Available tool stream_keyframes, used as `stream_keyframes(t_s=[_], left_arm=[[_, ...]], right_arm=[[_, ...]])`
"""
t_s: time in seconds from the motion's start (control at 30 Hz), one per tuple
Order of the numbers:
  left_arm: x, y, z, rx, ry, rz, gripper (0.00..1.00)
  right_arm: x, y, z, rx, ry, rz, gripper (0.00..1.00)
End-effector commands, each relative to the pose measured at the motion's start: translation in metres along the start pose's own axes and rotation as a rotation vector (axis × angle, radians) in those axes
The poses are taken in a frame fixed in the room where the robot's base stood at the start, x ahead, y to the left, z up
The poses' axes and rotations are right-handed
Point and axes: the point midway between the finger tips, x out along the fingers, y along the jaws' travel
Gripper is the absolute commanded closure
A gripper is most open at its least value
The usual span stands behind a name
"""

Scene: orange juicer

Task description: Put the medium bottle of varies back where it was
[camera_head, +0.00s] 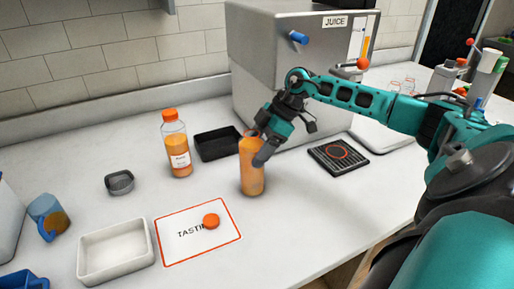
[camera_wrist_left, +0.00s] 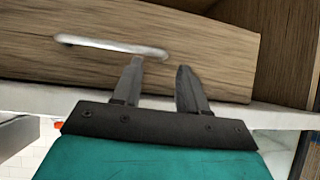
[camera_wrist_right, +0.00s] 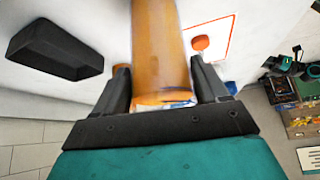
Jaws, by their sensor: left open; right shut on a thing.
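My right gripper (camera_head: 262,148) is shut on an orange juice bottle (camera_head: 252,172), gripped near its upper part. The bottle is roughly upright, in front of the juice machine; I cannot tell whether its base touches the counter. In the right wrist view the bottle (camera_wrist_right: 160,45) lies between the two fingers of the gripper (camera_wrist_right: 158,80). A second, capped orange bottle (camera_head: 178,150) with a white label stands on the counter to the left. My left gripper (camera_wrist_left: 158,78) is open and empty in the left wrist view, in front of a wooden drawer face with a pale handle.
A black tray (camera_head: 203,153) lies behind the held bottle. The TASTING mat (camera_head: 175,245) bears a round orange cap-like piece (camera_head: 211,220). A black drip mat (camera_head: 322,158) is right. Front counter is clear.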

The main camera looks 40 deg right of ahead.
Motion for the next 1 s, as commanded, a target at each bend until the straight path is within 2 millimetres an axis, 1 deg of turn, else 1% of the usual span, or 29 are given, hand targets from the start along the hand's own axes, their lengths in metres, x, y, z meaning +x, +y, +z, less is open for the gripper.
stream_keyframes(t_s=[0.13,0.27,0.3,0.53,0.83,0.93,1.0], left_arm=[[0.0,0.0,-0.001,0.0,0.002,-0.001,0.57],[0.0,-0.001,-0.003,0.001,0.004,-0.001,0.57],[0.001,-0.001,-0.003,0.001,0.005,-0.001,0.57],[0.001,-0.001,-0.004,0.001,0.007,-0.002,0.57],[0.001,-0.001,-0.003,0.001,0.007,-0.002,0.57],[0.001,-0.001,-0.004,0.001,0.007,-0.002,0.57],[0.001,-0.001,-0.004,0.001,0.007,-0.002,0.57]], right_arm=[[-0.002,0.001,-0.002,-0.001,0.004,0.004,1.0],[0.0,0.001,0.0,0.0,0.003,0.004,1.0],[0.001,0.001,0.001,0.0,0.0,0.002,0.24],[0.001,0.0,0.001,0.0,0.0,0.001,0.02],[-0.001,0.001,-0.001,-0.001,0.001,0.002,0.01],[-0.012,0.001,-0.001,0.0,-0.001,0.005,0.01],[-0.024,0.001,-0.001,0.0,-0.001,0.005,0.01]])
